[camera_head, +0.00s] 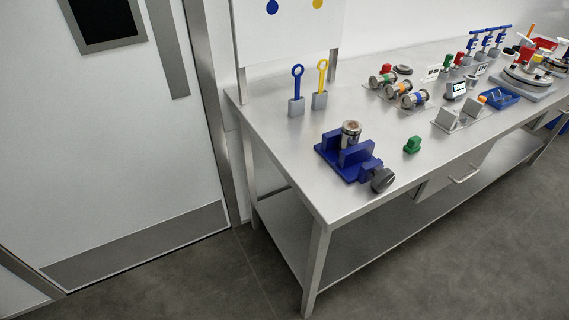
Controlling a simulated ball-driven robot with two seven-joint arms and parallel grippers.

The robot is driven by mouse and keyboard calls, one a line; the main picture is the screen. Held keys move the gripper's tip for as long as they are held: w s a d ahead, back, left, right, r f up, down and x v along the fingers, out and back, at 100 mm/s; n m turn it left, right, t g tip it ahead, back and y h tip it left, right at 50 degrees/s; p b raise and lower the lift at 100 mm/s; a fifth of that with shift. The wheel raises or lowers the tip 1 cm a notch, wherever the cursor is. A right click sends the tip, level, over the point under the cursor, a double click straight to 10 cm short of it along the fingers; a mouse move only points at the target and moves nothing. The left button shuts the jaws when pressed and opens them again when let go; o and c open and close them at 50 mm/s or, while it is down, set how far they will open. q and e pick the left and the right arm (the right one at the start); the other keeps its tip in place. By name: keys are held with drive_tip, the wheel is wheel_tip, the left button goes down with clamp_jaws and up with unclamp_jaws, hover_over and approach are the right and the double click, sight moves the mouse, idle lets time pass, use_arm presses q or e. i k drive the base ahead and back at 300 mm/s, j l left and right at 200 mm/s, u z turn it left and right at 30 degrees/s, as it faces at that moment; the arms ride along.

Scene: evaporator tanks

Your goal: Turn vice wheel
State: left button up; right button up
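A blue vice (345,152) sits near the left front part of the steel table. Its dark grey wheel (383,180) is on the vice's right end, near the table's front edge. A metal cylinder with a copper-coloured top (351,133) stands upright at the vice's jaws; I cannot tell whether the jaws touch it. Neither of my grippers shows in the head view.
The steel table (290,150) runs to the right. A green block (412,145) lies right of the vice. Blue and yellow ring-handled tools (297,88) (321,82) stand in grey holders behind it. Valves, a blue tray (499,97) and other parts crowd the right. Floor is clear in front.

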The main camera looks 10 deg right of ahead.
sight(382, 180)
drive_tip(key=i+l+u, duration=0.1)
drive_tip(key=l+u, duration=1.05)
drive_tip(key=u, duration=0.15)
drive_tip(key=l+u, duration=0.45)
drive_tip(key=k+l+u, duration=0.15)
drive_tip(key=l+u, duration=0.25)
drive_tip(key=j, duration=0.1)
